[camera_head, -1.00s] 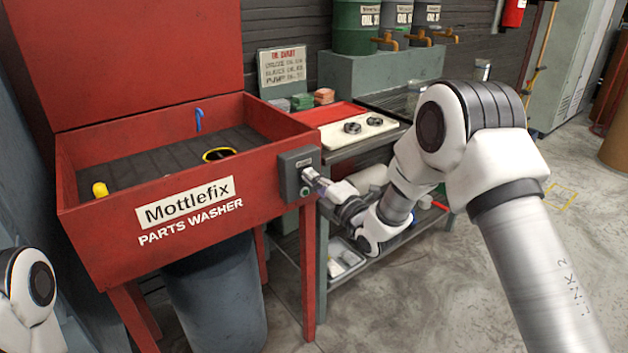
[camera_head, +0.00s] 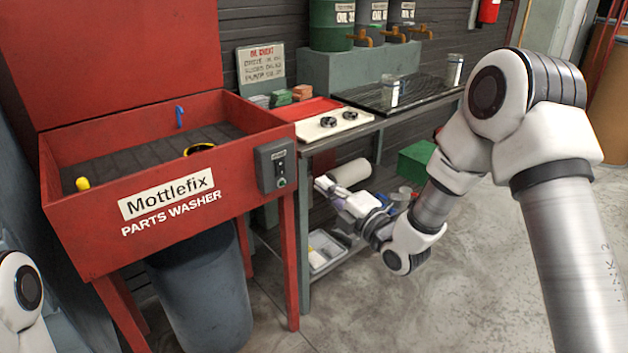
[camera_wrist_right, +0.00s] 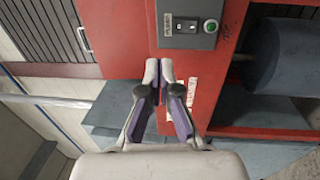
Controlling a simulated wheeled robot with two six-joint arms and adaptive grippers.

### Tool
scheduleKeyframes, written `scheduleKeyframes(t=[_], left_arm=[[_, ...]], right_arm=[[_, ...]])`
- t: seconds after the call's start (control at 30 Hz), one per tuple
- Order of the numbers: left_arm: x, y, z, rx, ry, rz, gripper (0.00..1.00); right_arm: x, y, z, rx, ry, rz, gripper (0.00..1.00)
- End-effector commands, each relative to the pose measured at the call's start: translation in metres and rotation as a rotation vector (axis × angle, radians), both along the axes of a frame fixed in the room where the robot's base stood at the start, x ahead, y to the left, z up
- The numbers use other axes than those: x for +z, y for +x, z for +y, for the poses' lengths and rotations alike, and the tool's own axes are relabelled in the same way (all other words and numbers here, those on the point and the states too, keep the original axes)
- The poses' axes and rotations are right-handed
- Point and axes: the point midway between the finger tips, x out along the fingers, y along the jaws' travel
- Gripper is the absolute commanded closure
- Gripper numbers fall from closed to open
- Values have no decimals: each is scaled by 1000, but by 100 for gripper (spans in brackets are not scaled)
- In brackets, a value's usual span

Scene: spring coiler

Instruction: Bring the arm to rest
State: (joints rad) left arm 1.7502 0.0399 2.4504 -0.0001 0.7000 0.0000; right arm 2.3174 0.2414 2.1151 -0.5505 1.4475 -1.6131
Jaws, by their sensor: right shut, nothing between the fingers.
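My right gripper (camera_head: 325,186) is shut and empty. In the head view it hangs in front of the bench, to the right of the red parts washer (camera_head: 90,240) and apart from its grey switch box (camera_head: 273,165). In the right wrist view the fingertips (camera_wrist_right: 158,72) meet in front of the red panel, just below the switch box (camera_wrist_right: 190,24) with its black rocker and green button. Of my left arm only a white joint shows at the lower left edge of the head view; its gripper is out of view.
A paper roll (camera_head: 350,172) and a lower shelf tray (camera_head: 325,250) are close to the gripper. A grey bin (camera_head: 205,290) stands under the washer. The floor at right is clear.

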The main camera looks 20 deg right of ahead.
Motion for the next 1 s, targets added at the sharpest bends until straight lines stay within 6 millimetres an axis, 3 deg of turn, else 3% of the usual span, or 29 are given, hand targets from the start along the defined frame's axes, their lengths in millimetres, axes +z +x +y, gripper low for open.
scheduleKeyframes(t=[0.47,0.57,0.67,0.77,0.87,0.9,1.0], left_arm=[[0,0,0,0,0,0,47],[0,0,0,0,0,0,47],[-1,0,0,0,0,0,47],[0,0,0,0,0,0,47],[0,0,0,0,0,0,47],[0,0,0,0,0,0,47],[0,0,0,0,0,0,47]], right_arm=[[-1,-2,-1,1,0,1,100],[-17,-4,1,3,-2,29,100],[-67,-13,10,22,-15,119,100],[-143,-42,21,25,-30,293,100],[-224,-86,25,-14,16,560,100],[-253,-109,25,-44,58,681,100],[-317,-173,21,-174,200,996,100]])
